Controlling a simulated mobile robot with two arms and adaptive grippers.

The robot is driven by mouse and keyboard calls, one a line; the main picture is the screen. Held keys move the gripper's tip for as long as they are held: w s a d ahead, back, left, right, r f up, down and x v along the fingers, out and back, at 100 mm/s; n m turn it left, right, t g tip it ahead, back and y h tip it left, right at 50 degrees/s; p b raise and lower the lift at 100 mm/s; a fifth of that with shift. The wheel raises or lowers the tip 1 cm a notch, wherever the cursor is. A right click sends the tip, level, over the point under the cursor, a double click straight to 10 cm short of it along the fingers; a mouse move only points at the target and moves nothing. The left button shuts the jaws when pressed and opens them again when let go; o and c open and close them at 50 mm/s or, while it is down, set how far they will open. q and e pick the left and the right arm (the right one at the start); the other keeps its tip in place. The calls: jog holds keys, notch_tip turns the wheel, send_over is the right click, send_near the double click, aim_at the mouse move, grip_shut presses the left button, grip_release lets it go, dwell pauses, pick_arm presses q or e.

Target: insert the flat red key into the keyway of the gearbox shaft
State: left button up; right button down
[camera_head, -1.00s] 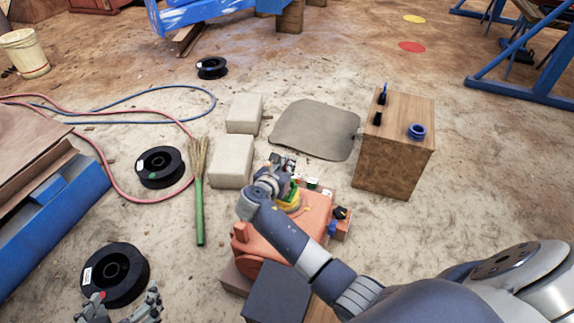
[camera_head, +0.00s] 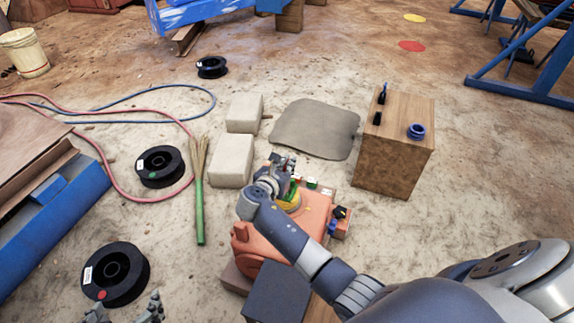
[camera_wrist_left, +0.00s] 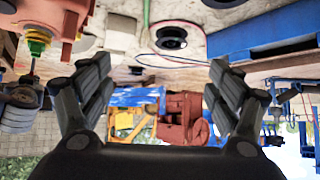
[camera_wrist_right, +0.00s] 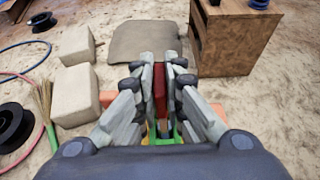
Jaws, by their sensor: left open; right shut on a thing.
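The orange-red gearbox (camera_head: 275,228) sits near the middle, with a yellow ring (camera_head: 291,203) and a green part on top. My right gripper (camera_head: 284,161) is over its far part. In the right wrist view, that gripper (camera_wrist_right: 161,68) is shut on the flat red key (camera_wrist_right: 160,88), which stands upright between the fingers. Green and yellow parts show just below the key; the keyway is hidden, and I cannot tell whether the key touches the shaft. My left gripper (camera_head: 125,311) is at the bottom left edge; its fingers stand apart and empty in the left wrist view (camera_wrist_left: 158,85).
A wooden block (camera_head: 392,150) with small parts on it stands right of the gearbox. Two pale blocks (camera_head: 231,161), a green-handled broom (camera_head: 199,205) and black spools (camera_head: 114,275) lie to the left. A grey mat (camera_head: 316,129) lies beyond on open ground.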

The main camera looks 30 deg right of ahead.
pick_arm(q)
jog(key=shift+w+d+r, duration=0.1)
jog(key=shift+w+r, duration=0.1)
jog(key=shift+w, duration=0.05)
pick_arm(e)
jog(key=shift+f, duration=0.2)
pick_arm(q)
jog(key=shift+w+d+r+t, duration=0.25)
jog(key=shift+w+r+t, duration=0.3)
jog(key=shift+t, duration=0.05)
pick_arm(e)
jog(key=shift+f, duration=0.45)
pick_arm(q)
jog(key=shift+w+d+r+b, duration=0.1)
jog(key=shift+w+r+b, duration=0.1)
jog(key=shift+b, duration=0.1)
pick_arm(e)
jog(key=shift+f, duration=0.15)
pick_arm(q)
jog(key=shift+w+r+t, duration=0.15)
jog(key=shift+r+t, duration=0.1)
jog(key=shift+t, duration=0.05)
pick_arm(e)
jog(key=shift+f, duration=0.2)
pick_arm(q)
jog(key=shift+d+r+h, duration=0.1)
jog(key=shift+h, duration=0.2)
